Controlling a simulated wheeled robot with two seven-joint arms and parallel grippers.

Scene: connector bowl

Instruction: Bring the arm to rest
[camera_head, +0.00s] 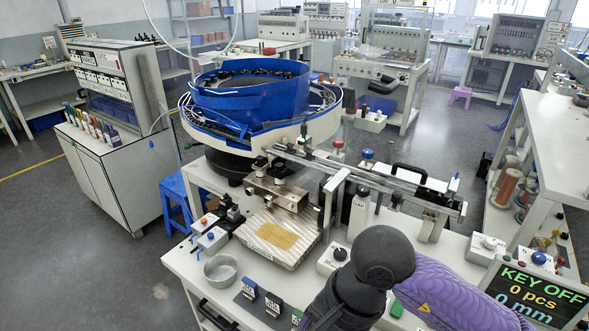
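My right arm comes in from the lower right. Its purple link and black joints are bent over the front of the white workbench (180,262), and the lower part runs down out of the bottom edge. Neither gripper shows, so I cannot see whether they are open or shut. A large blue bowl feeder (250,100) with a pale outer ring stands on the bench, left of the arm. A small grey metal bowl (221,275) sits at the bench's front left, apart from the arm.
A ridged metal block (300,240) with a yellowish patch lies in mid-bench. A linear rail (400,190) runs behind the arm. A screen (536,292) reading "KEY OFF, 0 pcs, 0 mm" stands at right. Small labelled blocks (273,304) stand in front. A blue stool (177,200) is at left.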

